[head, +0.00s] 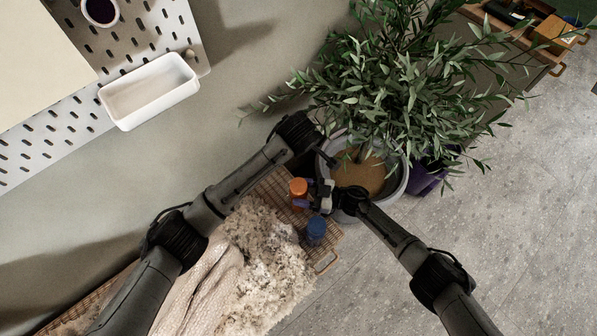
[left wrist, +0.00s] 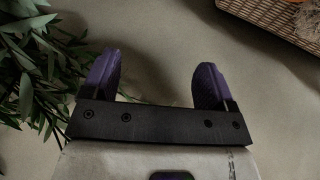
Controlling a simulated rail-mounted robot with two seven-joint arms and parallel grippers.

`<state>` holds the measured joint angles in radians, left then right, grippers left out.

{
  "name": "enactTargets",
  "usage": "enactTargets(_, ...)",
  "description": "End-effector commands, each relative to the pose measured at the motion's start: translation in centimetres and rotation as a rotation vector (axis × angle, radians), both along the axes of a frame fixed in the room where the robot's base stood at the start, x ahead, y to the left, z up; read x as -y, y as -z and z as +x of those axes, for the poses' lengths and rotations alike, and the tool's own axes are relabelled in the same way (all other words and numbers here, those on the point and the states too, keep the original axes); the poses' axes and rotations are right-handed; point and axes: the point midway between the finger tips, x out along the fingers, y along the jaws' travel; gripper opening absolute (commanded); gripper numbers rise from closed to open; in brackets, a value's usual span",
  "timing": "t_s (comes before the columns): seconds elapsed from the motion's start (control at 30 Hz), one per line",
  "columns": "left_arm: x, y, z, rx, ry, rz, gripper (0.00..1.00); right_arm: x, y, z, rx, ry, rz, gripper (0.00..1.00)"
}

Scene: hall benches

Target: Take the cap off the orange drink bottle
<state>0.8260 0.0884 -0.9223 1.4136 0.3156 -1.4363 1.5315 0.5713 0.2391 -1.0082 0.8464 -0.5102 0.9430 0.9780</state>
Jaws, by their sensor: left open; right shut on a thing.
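The orange drink bottle (head: 298,188) shows from above in the head view, over the end of the woven bench, its orange top facing up. My right gripper (head: 305,196) is shut on it from the right, with purple fingers beside the bottle. Whether the bottle rests or is lifted, I cannot tell. The cap cannot be told apart from the bottle at this size. My left gripper (left wrist: 157,78) is open and empty in the left wrist view, with bare wall surface between its purple fingers. In the head view the left arm ends above and near the bottle; its fingertips are not clear.
A blue bottle (head: 316,230) stands just below the orange one. A fluffy throw (head: 262,262) covers much of the woven bench (head: 328,240). A large plant (head: 405,85) in a grey pot (head: 398,185) crowds the far side. Open floor (head: 520,230) lies right.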

Motion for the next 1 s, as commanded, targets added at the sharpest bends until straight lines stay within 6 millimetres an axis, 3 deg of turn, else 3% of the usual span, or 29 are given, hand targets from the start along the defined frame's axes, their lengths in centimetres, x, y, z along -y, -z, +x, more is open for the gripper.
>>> enactTargets(0.1, 0.9, -2.9, 3.3, 0.298, 0.223, 0.122, 0.80, 0.0, 0.0, 0.0, 0.000, 0.000, -0.001, 0.00)
enactTargets(0.2, 1.9, -5.9, 5.1, 0.551, 0.411, 0.271, 0.80, 0.0, 0.1, 0.0, 0.000, 0.000, -0.001, 0.00)
enactTargets(0.37, 4.2, -10.9, 6.3, 0.946, 0.696, 0.588, 0.80, 0.0, 0.1, 0.0, 0.000, 0.000, -0.001, 0.00)
enactTargets(0.6, 8.7, -16.4, 3.8, 1.504, 1.072, 1.218, 0.80, 0.0, 0.1, 0.0, 0.000, 0.001, -0.001, 0.00)
enactTargets(0.7, 10.7, -17.3, 1.7, 1.723, 1.199, 1.524, 0.80, 0.0, 0.1, 0.0, 0.000, 0.001, -0.001, 0.00)
enactTargets(0.83, 12.9, -17.0, -1.5, 1.998, 1.328, 1.949, 0.80, 0.0, 0.1, 0.0, 0.000, 0.001, -0.001, 0.00)
enactTargets(0.87, 13.3, -16.7, -2.3, -1.981, -1.297, -1.968, 0.80, 0.0, 0.1, 0.0, 0.000, 0.001, -0.001, 0.00)
enactTargets(1.0, 14.6, -14.3, -5.7, -1.609, -0.958, -1.724, 0.80, 0.0, 0.1, 0.0, 0.000, 0.001, -0.001, 0.00)
